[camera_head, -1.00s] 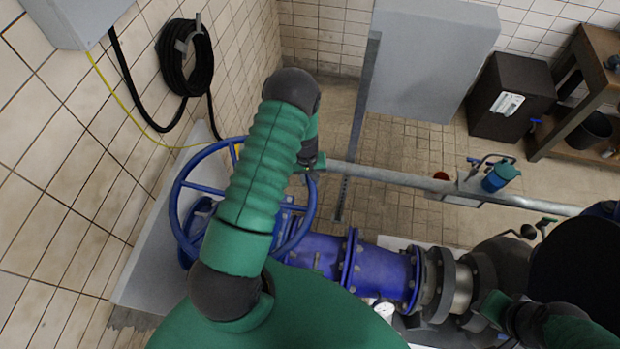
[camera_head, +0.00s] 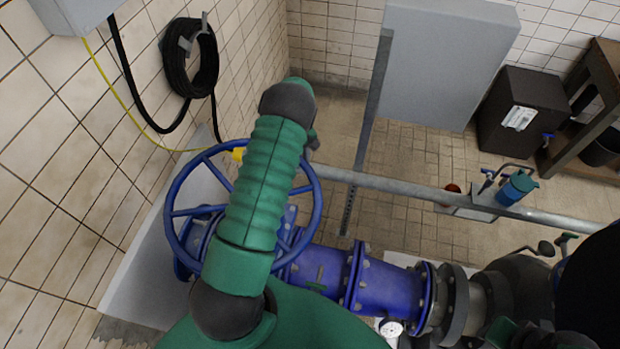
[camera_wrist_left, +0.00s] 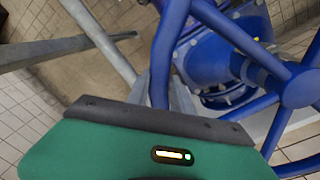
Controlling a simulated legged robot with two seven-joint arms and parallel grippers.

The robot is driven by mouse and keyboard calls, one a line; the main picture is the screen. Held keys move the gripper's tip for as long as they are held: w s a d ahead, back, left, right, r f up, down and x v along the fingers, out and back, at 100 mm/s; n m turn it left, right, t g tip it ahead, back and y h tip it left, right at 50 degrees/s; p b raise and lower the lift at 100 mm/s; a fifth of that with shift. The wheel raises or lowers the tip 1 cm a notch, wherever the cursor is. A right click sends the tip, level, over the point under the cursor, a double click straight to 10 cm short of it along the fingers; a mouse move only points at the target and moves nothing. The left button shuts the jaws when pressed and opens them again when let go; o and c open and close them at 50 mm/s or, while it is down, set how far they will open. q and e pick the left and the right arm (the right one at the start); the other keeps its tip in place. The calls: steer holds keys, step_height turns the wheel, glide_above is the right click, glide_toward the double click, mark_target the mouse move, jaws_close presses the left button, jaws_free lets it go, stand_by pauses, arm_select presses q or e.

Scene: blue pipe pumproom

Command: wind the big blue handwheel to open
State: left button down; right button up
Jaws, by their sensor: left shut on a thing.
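The big blue handwheel (camera_head: 169,226) is left of centre in the head view, on blue pipework. My left arm crosses in front of it and hides part of its rim and spokes. My left gripper (camera_head: 312,142) is at the wheel's upper right rim, mostly hidden behind my wrist. In the left wrist view, the handwheel's hub (camera_wrist_left: 300,88) and spokes are close, and the rim runs down into my left gripper (camera_wrist_left: 163,98). The gripper is shut on the handwheel; its fingers are partly hidden by the green palm. My right gripper does not show clearly.
A blue flanged pipe (camera_head: 325,272) runs right from the wheel. A thin grey pipe (camera_head: 400,188) crosses behind it. A grey cabinet (camera_head: 445,60) stands at the back. A black hose coil (camera_head: 190,60) hangs on the left tiled wall, close to the wheel.

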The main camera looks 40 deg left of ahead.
mark_target(231, 142)
arm_select(q)
steer(key=a+n+b, duration=0.2)
steer(key=a, duration=0.2)
steer(key=s+a+n+b, duration=0.1)
steer(key=a+n+b, duration=0.1)
steer(key=a, duration=0.2)
steer(key=a+n+b, duration=0.2)
steer(key=a, duration=0.3)
steer(key=shift+s+n, duration=0.3)
steer(key=shift+s, duration=0.1)
steer(key=s+a+n, duration=0.1)
steer(key=a, duration=0.1)
steer(key=s+a+n+b, duration=0.1)
steer(key=a, duration=0.1)
steer(key=s+a+n+b, duration=0.1)
steer(key=s+a, duration=0.1)
steer(key=shift+n+y, duration=0.3)
steer(key=s+a+n, duration=0.1)
steer(key=s+a, duration=0.1)
steer(key=s+a+n, duration=0.2)
steer(key=s, duration=0.1)
steer(key=shift+s+a+r+b, duration=0.1)
steer(key=shift+a+r+b, duration=0.1)
steer(key=shift+b, duration=0.15)
steer(key=shift+s+a+n, duration=0.25)
steer(key=shift+s+n, duration=0.1)
steer(key=shift+s, duration=0.1)
steer(key=shift+s+a+n, duration=0.2)
steer(key=shift+s+n, duration=0.15)
steer(key=shift+s, duration=0.1)
